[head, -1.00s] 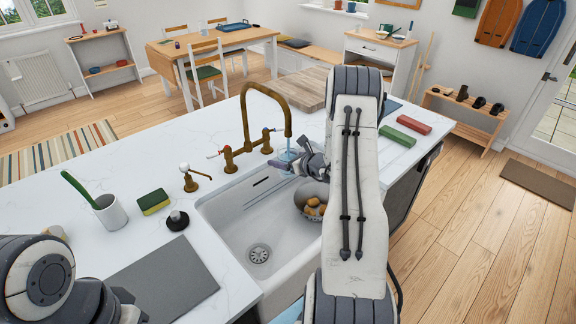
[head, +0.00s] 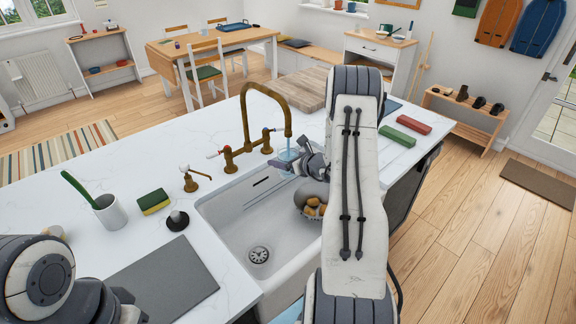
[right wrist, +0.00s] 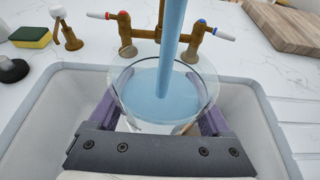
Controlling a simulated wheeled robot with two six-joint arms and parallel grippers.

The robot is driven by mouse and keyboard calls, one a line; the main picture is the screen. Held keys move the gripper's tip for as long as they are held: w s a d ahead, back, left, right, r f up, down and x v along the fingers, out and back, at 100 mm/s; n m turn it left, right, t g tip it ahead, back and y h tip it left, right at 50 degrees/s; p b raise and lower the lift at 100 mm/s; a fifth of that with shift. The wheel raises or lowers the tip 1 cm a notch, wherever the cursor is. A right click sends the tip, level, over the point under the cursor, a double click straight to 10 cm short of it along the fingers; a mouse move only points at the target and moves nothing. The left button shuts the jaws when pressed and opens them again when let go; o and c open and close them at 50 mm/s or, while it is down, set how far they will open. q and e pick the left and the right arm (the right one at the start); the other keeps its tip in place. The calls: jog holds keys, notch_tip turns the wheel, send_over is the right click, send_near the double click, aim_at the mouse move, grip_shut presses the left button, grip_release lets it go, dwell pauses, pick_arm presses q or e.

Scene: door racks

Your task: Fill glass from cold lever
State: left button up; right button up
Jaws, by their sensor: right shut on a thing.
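A clear glass (right wrist: 120,95) sits between the purple fingers of my right gripper (right wrist: 160,108), under the brass tap (head: 247,120). A blue water stream (right wrist: 171,50) runs from the spout into the glass, and blue water (right wrist: 150,108) stands inside it. In the head view, the glass (head: 288,154) and my right gripper (head: 298,163) are above the sink's back edge, partly hidden by my arm. The cold lever (right wrist: 213,29) has a blue mark and is on the tap's right; the red-marked lever (right wrist: 103,15) is on the left. My left gripper is out of view.
The white sink (head: 235,225) holds a bowl with round brown items (head: 313,206) at its right. A green-yellow sponge (head: 154,201), a soap dispenser (head: 189,178), a dark stopper (head: 177,220) and a cup with a green brush (head: 110,212) stand left of it. A wooden board (head: 302,90) lies behind.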

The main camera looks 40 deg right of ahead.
jog(key=shift+r, duration=0.1)
dwell(0.4)
jog(key=s+d, duration=0.1)
jog(key=s, duration=0.7)
jog(key=shift+s+d+b, duration=0.15)
jog(key=shift+d+b, duration=0.15)
jog(key=shift+b, duration=0.15)
jog(key=s+a+f+n+g+y, duration=0.1)
jog(key=a+n+g+y, duration=0.1)
jog(key=a, duration=0.7)
jog(key=s+a+f+n+g+y, duration=0.1)
jog(key=a+n+y, duration=0.3)
jog(key=a, duration=0.5)
jog(key=s+a+f+n+g+y+p, duration=0.1)
jog(key=a+n+y, duration=0.3)
jog(key=a, duration=0.6)
jog(key=shift+s+f+g, duration=0.25)
jog(key=shift+s+g, duration=0.55)
